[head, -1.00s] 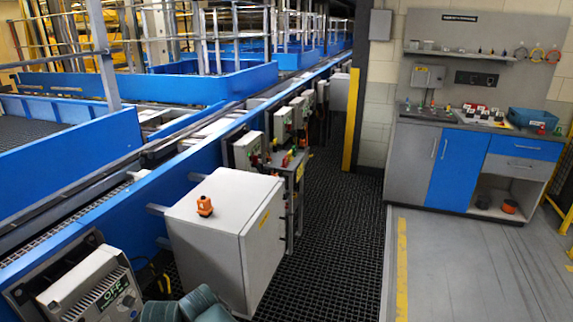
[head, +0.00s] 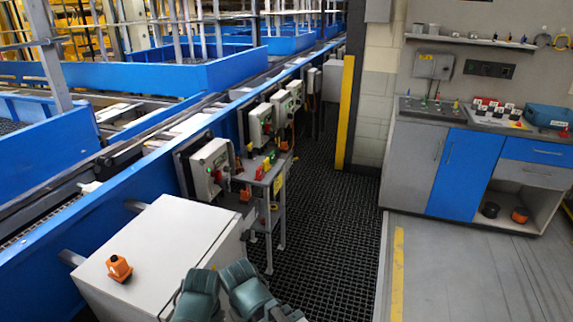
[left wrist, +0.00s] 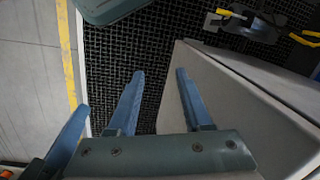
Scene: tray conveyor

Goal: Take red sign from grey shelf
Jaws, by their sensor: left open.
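The grey shelf (head: 258,181) is a small grey stand beside the conveyor in the head view. Small red, yellow and green pieces stand on it; a red piece (head: 266,165) near its middle looks like the red sign, but it is small. My left gripper (left wrist: 160,72) is open and empty in the left wrist view, beside the white cabinet and above the black grating. Another blue finger (left wrist: 70,140) shows at the left there, perhaps of my right gripper; its jaw state is unclear. Neither gripper's fingers show in the head view.
A white cabinet (head: 150,245) with an orange switch (head: 119,268) on top stands before the shelf. Grey control boxes (head: 211,165) line the blue conveyor at the left. Black grating (head: 330,230) is clear to the right of the shelf. A blue-and-grey workbench (head: 465,165) stands farther right.

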